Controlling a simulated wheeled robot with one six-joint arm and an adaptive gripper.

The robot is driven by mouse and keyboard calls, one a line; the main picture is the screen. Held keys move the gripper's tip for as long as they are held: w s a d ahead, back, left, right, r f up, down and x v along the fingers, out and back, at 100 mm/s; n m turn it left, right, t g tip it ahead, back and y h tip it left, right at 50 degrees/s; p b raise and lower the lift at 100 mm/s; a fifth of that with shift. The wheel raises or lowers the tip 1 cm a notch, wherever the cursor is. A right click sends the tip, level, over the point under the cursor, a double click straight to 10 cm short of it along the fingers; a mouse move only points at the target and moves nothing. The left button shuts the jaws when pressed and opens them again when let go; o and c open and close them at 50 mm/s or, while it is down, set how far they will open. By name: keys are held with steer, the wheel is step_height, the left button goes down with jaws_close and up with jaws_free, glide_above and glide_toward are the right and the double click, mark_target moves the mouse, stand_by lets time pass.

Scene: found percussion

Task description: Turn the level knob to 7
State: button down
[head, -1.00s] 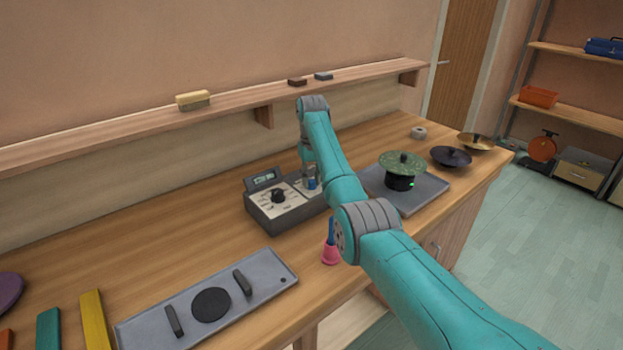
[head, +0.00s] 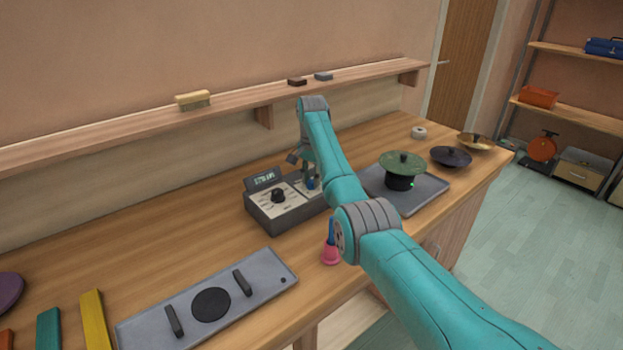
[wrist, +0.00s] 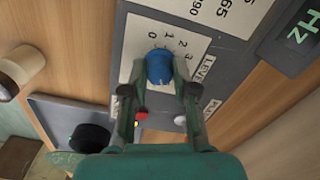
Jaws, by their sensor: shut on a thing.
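The level knob (wrist: 159,67) is a blue ribbed cap on the pale panel, beside the printed "LEVEL" and the numbers 0, 1, 2 and 3. The rest of its scale is hidden by my gripper, and I cannot tell which number it points to. My gripper (wrist: 160,72) is shut on the knob, with one finger on each side. In the head view the knob (head: 311,183) is a small blue spot on the right part of the grey control box (head: 270,220), partly hidden by my arm.
A black knob (head: 278,195) and a tilted display (head: 264,179) sit on the box's left part. A red button (wrist: 142,115) is close to my fingers. A pink-based tool (head: 331,255) stands in front.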

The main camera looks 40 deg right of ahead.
mark_target(312, 180)
steer(key=m, duration=0.5)
stand_by(0.5)
steer(key=c, duration=0.9)
jaws_free()
steer(key=shift+r, duration=3.75)
